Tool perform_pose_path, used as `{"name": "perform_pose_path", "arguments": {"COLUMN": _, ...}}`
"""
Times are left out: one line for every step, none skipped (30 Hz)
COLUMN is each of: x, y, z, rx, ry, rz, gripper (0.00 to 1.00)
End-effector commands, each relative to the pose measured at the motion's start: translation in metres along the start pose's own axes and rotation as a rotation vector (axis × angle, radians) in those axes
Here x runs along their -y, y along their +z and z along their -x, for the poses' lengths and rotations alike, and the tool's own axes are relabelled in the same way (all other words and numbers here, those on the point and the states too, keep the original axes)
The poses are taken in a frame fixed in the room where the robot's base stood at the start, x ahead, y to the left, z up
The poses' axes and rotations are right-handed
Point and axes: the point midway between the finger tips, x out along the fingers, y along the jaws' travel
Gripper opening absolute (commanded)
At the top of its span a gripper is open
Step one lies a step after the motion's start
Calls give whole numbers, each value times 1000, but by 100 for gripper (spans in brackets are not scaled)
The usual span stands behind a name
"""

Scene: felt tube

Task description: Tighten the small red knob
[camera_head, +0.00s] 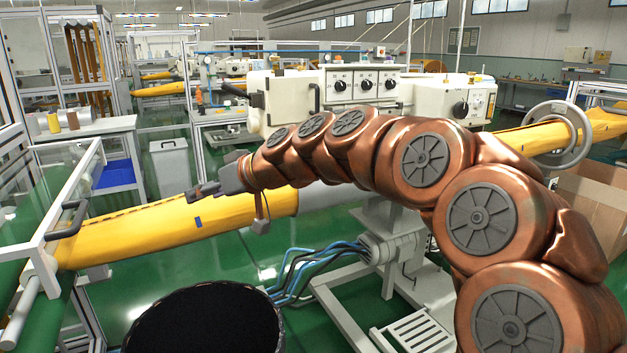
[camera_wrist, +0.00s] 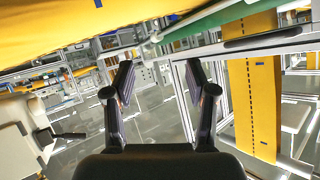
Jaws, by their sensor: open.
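I cannot make out a small red knob in either view. My gripper (camera_head: 203,190) is at the left end of my copper-coloured arm, just above the yellow felt tube (camera_head: 150,233) in the head view. In the wrist view my gripper (camera_wrist: 160,78) has its two dark fingers spread apart, with nothing between them. The white machine housing (camera_head: 430,97) behind my arm carries several black knobs (camera_head: 364,84) on its panel and a larger black knob (camera_head: 460,109) at its right. My arm hides part of the machine's lower front.
A metal handwheel (camera_head: 560,135) surrounds the tube at the right. A white frame with a dark handle (camera_head: 67,219) stands at the left. Blue cables (camera_head: 318,270) run to the machine's stand. A cardboard box (camera_head: 595,205) is at the right. Green floor (camera_head: 165,285) lies open below the tube.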

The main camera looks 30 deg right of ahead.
Motion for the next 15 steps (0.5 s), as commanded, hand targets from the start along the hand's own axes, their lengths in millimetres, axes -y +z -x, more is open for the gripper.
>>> {"name": "perform_pose_path", "arguments": {"x": -32, "y": 1, "z": -10, "rx": -67, "ry": 28, "rz": 2, "gripper": 56}}
{"name": "perform_pose_path", "arguments": {"x": -48, "y": -5, "z": -10, "rx": -108, "ry": 47, "rz": 7, "gripper": 56}}
{"name": "perform_pose_path", "arguments": {"x": -71, "y": -12, "z": -10, "rx": -160, "ry": 77, "rz": 12, "gripper": 56}}
{"name": "perform_pose_path", "arguments": {"x": -89, "y": -16, "z": -8, "rx": -198, "ry": 102, "rz": 15, "gripper": 56}}
{"name": "perform_pose_path", "arguments": {"x": -108, "y": -20, "z": -6, "rx": -234, "ry": 128, "rz": 19, "gripper": 56}}
{"name": "perform_pose_path", "arguments": {"x": -134, "y": -23, "z": -3, "rx": -279, "ry": 166, "rz": 21, "gripper": 56}}
{"name": "perform_pose_path", "arguments": {"x": -154, "y": -25, "z": 0, "rx": -313, "ry": 198, "rz": 21, "gripper": 56}}
{"name": "perform_pose_path", "arguments": {"x": -173, "y": -26, "z": 5, "rx": -345, "ry": 231, "rz": 24, "gripper": 56}}
{"name": "perform_pose_path", "arguments": {"x": -199, "y": -27, "z": 12, "rx": -383, "ry": 275, "rz": 28, "gripper": 56}}
{"name": "perform_pose_path", "arguments": {"x": -218, "y": -26, "z": 16, "rx": -408, "ry": 307, "rz": 26, "gripper": 56}}
{"name": "perform_pose_path", "arguments": {"x": -237, "y": -24, "z": 21, "rx": -430, "ry": 340, "rz": 26, "gripper": 56}}
{"name": "perform_pose_path", "arguments": {"x": -259, "y": -22, "z": 30, "rx": -457, "ry": 385, "rz": 27, "gripper": 56}}
{"name": "perform_pose_path", "arguments": {"x": -275, "y": -20, "z": 36, "rx": -476, "ry": 416, "rz": 28, "gripper": 56}}
{"name": "perform_pose_path", "arguments": {"x": -289, "y": -18, "z": 42, "rx": -493, "ry": 444, "rz": 27, "gripper": 56}}
{"name": "perform_pose_path", "arguments": {"x": -306, "y": -14, "z": 49, "rx": -508, "ry": 478, "rz": 26, "gripper": 56}}
